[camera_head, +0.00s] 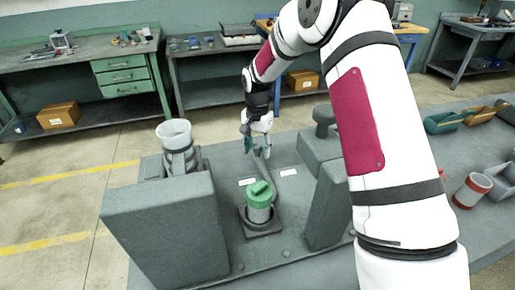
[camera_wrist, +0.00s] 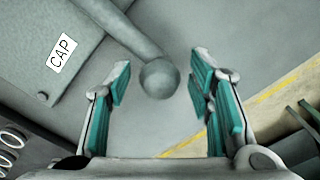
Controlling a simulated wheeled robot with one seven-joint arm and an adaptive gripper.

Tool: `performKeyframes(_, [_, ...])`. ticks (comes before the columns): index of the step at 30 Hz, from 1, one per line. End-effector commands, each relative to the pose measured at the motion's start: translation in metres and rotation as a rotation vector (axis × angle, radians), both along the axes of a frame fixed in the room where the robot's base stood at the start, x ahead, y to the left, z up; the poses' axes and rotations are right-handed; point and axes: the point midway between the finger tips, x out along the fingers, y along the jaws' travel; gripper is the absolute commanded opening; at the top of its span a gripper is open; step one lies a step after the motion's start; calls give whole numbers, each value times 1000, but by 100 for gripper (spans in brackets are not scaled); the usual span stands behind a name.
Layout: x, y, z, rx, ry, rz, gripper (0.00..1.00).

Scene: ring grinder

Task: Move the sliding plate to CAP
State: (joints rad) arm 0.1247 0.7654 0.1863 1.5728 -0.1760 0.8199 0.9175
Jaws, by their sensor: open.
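A dark square plate (camera_head: 262,230), which looks like the sliding plate, lies on the grey bench in the head view. A light cylinder with a green top (camera_head: 260,195) stands on it. A grey rod (camera_wrist: 128,32) with a round knob (camera_wrist: 159,80) shows in the wrist view. My gripper (camera_wrist: 160,70) is open, with teal finger pads on either side of the knob in the picture; no contact shows. In the head view my gripper (camera_head: 257,149) is behind the green-topped cylinder. The CAP label (camera_wrist: 62,52) is left of the rod in the wrist view.
Two white labels, left (camera_head: 248,182) and right (camera_head: 289,172), lie behind the green-topped cylinder, unreadable there. A large grey block (camera_head: 165,235) with a white cup (camera_head: 174,133) behind it stands left. Another grey block (camera_head: 327,208) stands right. A red-banded cylinder (camera_head: 472,190) is far right.

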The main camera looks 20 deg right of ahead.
Motion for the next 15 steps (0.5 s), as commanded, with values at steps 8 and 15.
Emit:
performKeyframes(8, [0, 0, -4, -1, -1, 1, 48])
performKeyframes(15, [0, 0, -4, 0, 0, 1, 9])
